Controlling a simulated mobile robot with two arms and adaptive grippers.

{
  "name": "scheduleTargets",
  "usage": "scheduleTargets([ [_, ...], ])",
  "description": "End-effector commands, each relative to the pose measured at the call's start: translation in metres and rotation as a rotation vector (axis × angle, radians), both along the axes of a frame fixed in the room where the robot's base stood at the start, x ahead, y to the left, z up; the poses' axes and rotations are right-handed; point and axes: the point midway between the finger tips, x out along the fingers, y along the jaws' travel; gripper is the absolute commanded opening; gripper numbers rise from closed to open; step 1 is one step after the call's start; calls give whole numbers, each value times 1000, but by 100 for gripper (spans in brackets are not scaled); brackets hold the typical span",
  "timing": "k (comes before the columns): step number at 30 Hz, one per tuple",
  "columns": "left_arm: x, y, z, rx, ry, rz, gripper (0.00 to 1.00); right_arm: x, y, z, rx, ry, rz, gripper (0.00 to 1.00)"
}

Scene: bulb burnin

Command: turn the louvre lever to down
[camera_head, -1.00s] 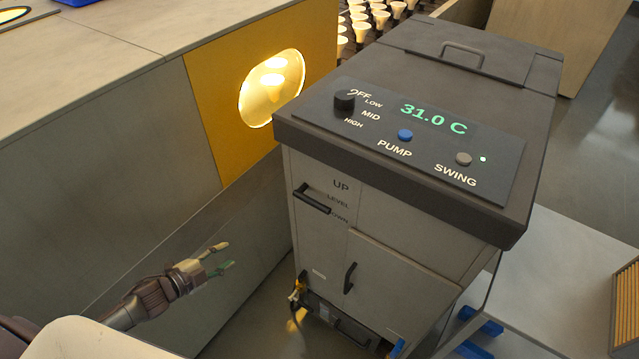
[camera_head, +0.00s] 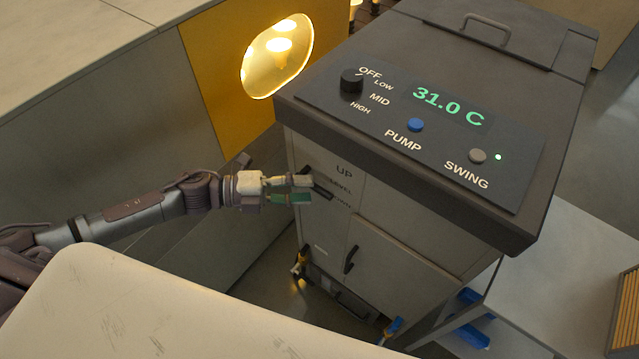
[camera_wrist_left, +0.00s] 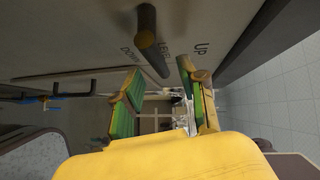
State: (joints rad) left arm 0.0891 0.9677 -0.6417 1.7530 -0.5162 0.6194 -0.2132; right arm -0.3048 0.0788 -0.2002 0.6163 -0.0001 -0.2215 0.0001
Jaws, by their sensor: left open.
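The louvre lever (camera_head: 322,191) is a dark bar on the upper left of the grey cabinet's front, beside the words UP, LEVEL and DOWN. In the left wrist view the lever (camera_wrist_left: 148,28) sticks out near the top and points toward LEVEL. My left gripper (camera_head: 303,189) is at the lever in the head view, its fingertips overlapping and partly hiding it. Contact cannot be told. My right gripper is not seen.
The cabinet top (camera_head: 540,90) overhangs the lever, with a control panel (camera_head: 435,180) reading 31.0 C. A door handle (camera_head: 351,259) is below the lever. A yellow panel (camera_head: 215,75) with a lit round window stands left. A grey bench (camera_head: 560,290) is at right.

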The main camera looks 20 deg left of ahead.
Motion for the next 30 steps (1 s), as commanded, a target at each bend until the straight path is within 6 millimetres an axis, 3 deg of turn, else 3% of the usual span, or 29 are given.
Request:
scheduleTargets([
  [6,13,-29,-3,-2,-1,-1,41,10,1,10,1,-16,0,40],
  [19,17,-37,-6,0,1,0,41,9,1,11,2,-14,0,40],
  [26,17,-37,-6,0,1,0,3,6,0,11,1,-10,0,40],
  [30,17,-37,-6,0,1,0,0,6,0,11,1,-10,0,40],
])
